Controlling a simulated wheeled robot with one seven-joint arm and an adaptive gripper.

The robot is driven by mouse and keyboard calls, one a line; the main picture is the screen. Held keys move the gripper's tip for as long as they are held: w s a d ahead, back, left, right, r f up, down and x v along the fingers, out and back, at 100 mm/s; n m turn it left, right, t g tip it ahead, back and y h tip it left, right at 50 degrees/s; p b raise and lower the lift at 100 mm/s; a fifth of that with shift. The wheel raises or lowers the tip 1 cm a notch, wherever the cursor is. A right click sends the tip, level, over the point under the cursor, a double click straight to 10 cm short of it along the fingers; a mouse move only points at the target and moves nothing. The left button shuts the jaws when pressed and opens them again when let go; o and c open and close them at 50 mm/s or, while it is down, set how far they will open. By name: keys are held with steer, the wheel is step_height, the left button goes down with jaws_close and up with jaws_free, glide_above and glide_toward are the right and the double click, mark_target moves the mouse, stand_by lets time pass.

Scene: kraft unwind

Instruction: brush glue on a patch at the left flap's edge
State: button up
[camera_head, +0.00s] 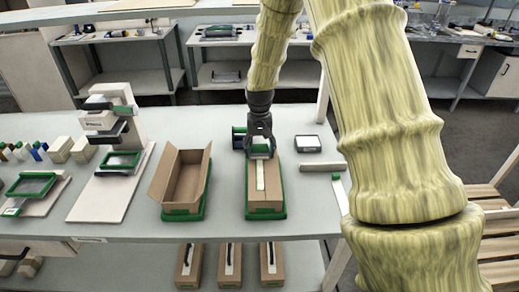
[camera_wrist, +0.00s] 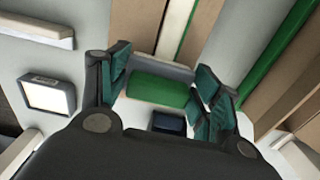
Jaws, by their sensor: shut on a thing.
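My gripper (camera_head: 262,150) hangs over the far end of the right carton (camera_head: 265,199). In the wrist view my gripper (camera_wrist: 163,92) has its fingers around a green block-like piece (camera_wrist: 160,90); whether this is a brush handle, and where any bristles are, I cannot tell. The right carton stands in a green tray (camera_head: 266,215), and a white strip (camera_head: 260,177) runs along its top. The left carton (camera_head: 167,178) is open with flaps raised, in another green tray (camera_head: 182,216). No glue patch can be made out.
A white stick with a green end (camera_head: 339,190) lies by the table's right edge. White-and-green stands (camera_head: 110,185) fill the left side. Cartons (camera_head: 229,264) stand on the shelf below.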

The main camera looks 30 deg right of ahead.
steer(key=shift+s+a+p, duration=0.3)
steer(key=shift+s+p, duration=0.15)
steer(key=shift+p, duration=2)
steer(key=shift+w+d+p, duration=0.3)
steer(key=shift+w+p, duration=0.2)
steer(key=shift+p, duration=0.95)
steer(key=shift+r+p, duration=2)
steer(key=shift+r, duration=1)
steer(key=shift+f, duration=0.15)
steer(key=shift+f+b, duration=1.2)
steer(key=shift+f, duration=1.25)
steer(key=shift+s+f, duration=0.1)
steer(key=shift+f, duration=0.35)
